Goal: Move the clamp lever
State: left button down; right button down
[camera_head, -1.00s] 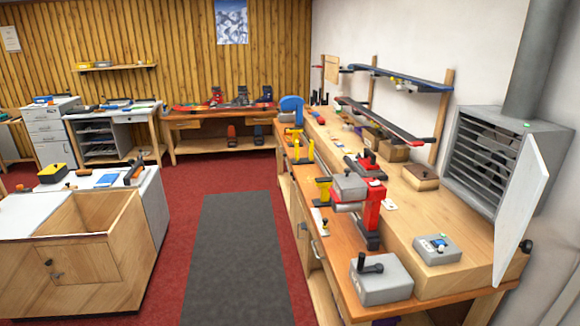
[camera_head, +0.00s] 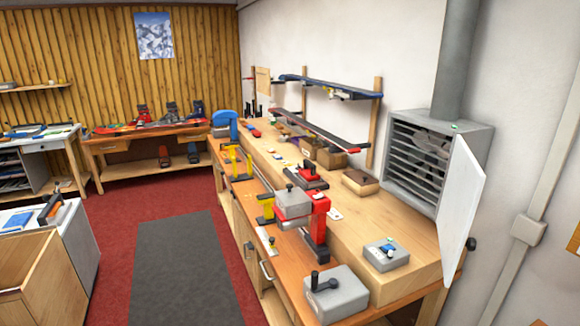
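On the long wooden bench at right, a grey box (camera_head: 336,297) carries a black lever (camera_head: 324,283) on its top. A smaller grey box (camera_head: 386,256) with a blue part and a small dark knob sits behind it to the right. A red and grey clamp-like device (camera_head: 318,226) stands on the bench, with a small black handle (camera_head: 290,188) on its grey block. I cannot tell which of these levers is the clamp lever. Neither of my grippers shows in the head view.
A grey metal cabinet (camera_head: 402,172) has its white door (camera_head: 460,190) swung open at the bench's right. A wooden cabinet (camera_head: 60,285) stands at left. The dark floor mat (camera_head: 180,270) between them is clear.

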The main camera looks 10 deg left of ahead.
aim_at(222, 173)
jog(key=i+j+u, duration=0.6)
jog(key=i+u, duration=0.2)
jog(key=i+j+u, duration=0.1)
jog(key=i+u, duration=0.3)
jog(key=i+j+z, duration=0.1)
jog(key=i, duration=0.75)
jog(key=i+j+z, duration=0.1)
jog(key=i, duration=0.7)
jog(key=i+j+z, duration=0.15)
jog(key=i+z, duration=0.25)
jog(key=i+j+z, duration=0.75)
